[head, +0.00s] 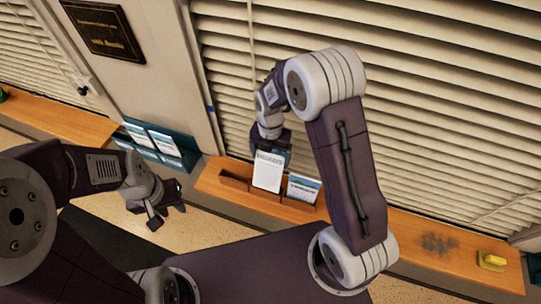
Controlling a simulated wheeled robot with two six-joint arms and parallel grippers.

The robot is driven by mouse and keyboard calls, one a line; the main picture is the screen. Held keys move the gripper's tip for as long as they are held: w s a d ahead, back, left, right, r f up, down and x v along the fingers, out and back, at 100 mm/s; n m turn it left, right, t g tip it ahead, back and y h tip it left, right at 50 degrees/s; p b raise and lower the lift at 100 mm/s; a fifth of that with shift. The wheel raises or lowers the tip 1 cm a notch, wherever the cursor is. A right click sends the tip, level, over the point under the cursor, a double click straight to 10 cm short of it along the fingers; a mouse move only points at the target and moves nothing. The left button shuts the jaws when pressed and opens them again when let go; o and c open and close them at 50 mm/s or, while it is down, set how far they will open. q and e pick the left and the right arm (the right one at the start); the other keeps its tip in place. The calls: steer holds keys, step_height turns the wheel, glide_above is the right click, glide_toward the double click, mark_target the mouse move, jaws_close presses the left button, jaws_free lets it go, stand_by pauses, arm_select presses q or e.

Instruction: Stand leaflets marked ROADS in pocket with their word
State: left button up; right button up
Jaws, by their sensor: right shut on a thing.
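My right gripper (272,150) is shut on a white leaflet (268,173) with a dark heading too small to read surely. The leaflet is upright at a wooden pocket rack (236,181) on the ledge below the blinds. Its lower edge is hidden by the rack's front, so I cannot tell whether it rests inside. Another leaflet (303,188), white and blue, stands in the rack's right part; its word is unclear. The left part of the rack looks empty. My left gripper (167,214) is open and empty, in front of the ledge at the left.
A yellow object (491,260) lies at the ledge's right end, beyond a dark smudge (438,244). Blinds (440,120) rise close behind the rack.

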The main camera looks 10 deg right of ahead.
steer(key=shift+r+p, duration=0.85)
steer(key=shift+r, duration=0.4)
steer(key=shift+r+p, duration=0.75)
steer(key=shift+r, duration=0.5)
steer(key=o, duration=1)
steer(key=c, duration=0.8)
steer(key=shift+f, duration=0.1)
